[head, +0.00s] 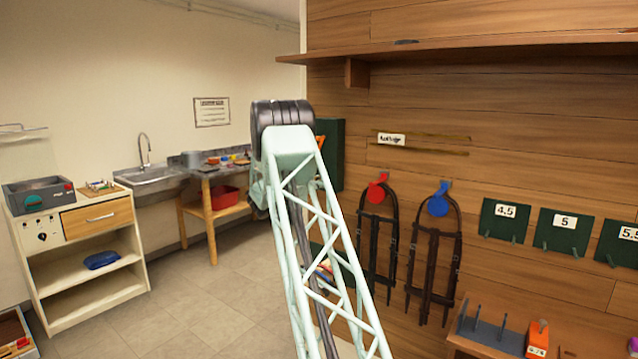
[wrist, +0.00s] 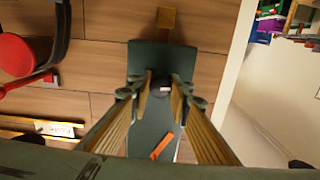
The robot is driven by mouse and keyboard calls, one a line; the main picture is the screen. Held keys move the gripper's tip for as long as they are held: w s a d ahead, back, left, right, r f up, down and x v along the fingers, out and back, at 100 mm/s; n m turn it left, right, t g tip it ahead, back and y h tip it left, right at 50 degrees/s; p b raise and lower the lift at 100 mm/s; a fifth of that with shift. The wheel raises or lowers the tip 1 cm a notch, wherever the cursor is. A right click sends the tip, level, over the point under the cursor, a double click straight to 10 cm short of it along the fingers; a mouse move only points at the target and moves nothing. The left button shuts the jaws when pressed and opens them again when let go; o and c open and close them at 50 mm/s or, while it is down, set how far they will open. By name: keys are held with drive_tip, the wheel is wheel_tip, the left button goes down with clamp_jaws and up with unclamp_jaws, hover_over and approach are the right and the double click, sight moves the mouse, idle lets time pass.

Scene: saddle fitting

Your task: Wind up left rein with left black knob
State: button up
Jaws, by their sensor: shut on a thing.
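My gripper (wrist: 162,88) shows in the wrist view, its two fingers closed on either side of a small dark knob (wrist: 164,80) with a pale mark. The knob is on a dark green panel (wrist: 148,60) that has an orange pointer-like mark. The panel also shows in the head view (head: 331,163), partly behind my arm, which hides my gripper there. Dark strap reins hang on the wood wall: one set (head: 393,245) under a red disc (head: 376,192), another (head: 458,240) under a blue disc (head: 438,203). The red disc shows in the wrist view (wrist: 15,55).
Green plates (head: 505,220) with size numbers are on the wall at the right. A bench with an orange block (head: 537,338) stands below them. A white cabinet (head: 82,250) and a sink (head: 150,174) are at the left. The floor between is clear.

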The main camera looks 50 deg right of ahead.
drive_tip(key=shift+m, duration=0.7)
drive_tip(key=o, duration=0.9)
drive_tip(key=shift+a, duration=0.15)
drive_tip(key=shift+s+a, duration=0.1)
drive_tip(key=shift+a, duration=5.75)
